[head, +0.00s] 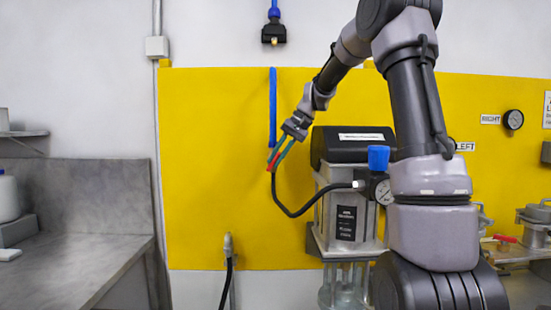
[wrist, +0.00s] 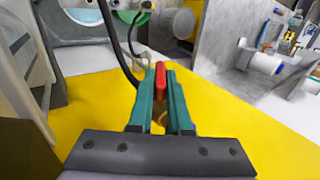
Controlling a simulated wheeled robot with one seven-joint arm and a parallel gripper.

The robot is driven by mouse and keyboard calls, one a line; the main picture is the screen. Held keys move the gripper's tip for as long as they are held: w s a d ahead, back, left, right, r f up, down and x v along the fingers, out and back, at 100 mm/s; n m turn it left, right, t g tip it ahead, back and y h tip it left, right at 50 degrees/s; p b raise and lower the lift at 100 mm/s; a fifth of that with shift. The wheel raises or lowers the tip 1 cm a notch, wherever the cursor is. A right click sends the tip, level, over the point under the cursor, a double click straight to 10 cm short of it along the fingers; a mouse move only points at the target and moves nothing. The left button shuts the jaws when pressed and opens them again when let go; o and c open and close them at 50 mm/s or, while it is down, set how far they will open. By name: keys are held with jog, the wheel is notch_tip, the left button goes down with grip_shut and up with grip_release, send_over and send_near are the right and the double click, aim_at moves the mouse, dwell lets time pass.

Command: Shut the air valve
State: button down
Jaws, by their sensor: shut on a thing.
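The air valve's red handle (head: 270,167) shows at the lower end of the blue air line (head: 273,110), in front of the yellow wall panel. My gripper (head: 275,165) reaches down to it from the upper right. In the wrist view the red handle (wrist: 160,78) sits between the two teal fingers of my gripper (wrist: 160,72), which are shut on it. The valve body is mostly hidden by the fingers. I cannot tell how far the handle is turned.
A black hose (head: 287,212) runs from the valve to the drum agitator (head: 345,215), which has a blue knob (head: 378,157) and a gauge beside it. A grey counter (head: 75,260) stands at left. A hose fitting (head: 228,247) is low on the yellow panel (head: 210,150).

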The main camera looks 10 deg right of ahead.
jog(key=shift+y, duration=0.4)
jog(key=c, duration=0.9)
grip_release()
jog(key=shift+o, duration=0.2)
jog(key=shift+d, duration=0.1)
jog(key=v, duration=1)
jog(key=shift+s+d+r, duration=0.15)
jog(key=shift+d+r, duration=0.05)
jog(key=shift+r, duration=0.05)
